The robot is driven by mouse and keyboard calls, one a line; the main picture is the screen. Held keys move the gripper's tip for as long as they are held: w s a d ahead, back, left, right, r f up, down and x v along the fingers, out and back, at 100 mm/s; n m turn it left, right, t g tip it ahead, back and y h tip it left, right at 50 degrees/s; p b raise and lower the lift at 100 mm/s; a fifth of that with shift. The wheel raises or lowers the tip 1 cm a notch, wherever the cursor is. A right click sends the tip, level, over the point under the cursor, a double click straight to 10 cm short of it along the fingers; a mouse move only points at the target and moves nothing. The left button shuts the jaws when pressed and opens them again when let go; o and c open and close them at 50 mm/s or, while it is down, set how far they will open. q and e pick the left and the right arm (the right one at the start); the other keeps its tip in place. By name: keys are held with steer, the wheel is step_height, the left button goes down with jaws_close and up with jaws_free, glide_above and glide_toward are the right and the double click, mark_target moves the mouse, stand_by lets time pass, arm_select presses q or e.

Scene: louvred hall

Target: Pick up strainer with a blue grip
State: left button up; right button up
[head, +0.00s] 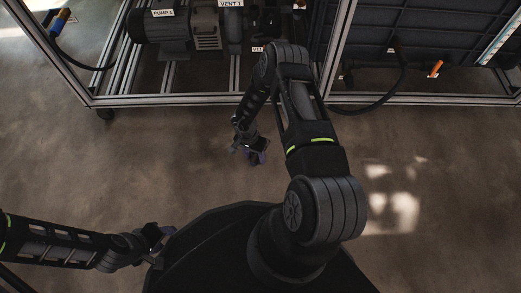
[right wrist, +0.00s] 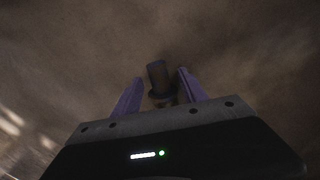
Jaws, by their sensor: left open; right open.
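In the right wrist view, a small dark, dull-bluish cylinder with a wider collar (right wrist: 158,76) shows between my right fingers, over the floor. It may be the strainer with a blue grip, but its colour is dim and its lower end is hidden by the gripper body. My right gripper (right wrist: 153,92) is open, its two purple fingers standing apart on either side of this piece, with a gap visible at each. In the head view the right gripper (head: 255,154) is small, above the floor in front of the frame. My left gripper (head: 158,240) is open and empty at lower left.
A metal frame rack (head: 200,101) crosses the top, holding a pump (head: 160,28), a vent part and dark panels. A black hose (head: 392,92) and an orange-handled item (head: 436,69) are at right. The concrete floor (head: 160,160) between is clear.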

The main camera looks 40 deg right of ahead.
steer(key=shift+c, duration=0.5)
jaws_close()
stand_by(0.3)
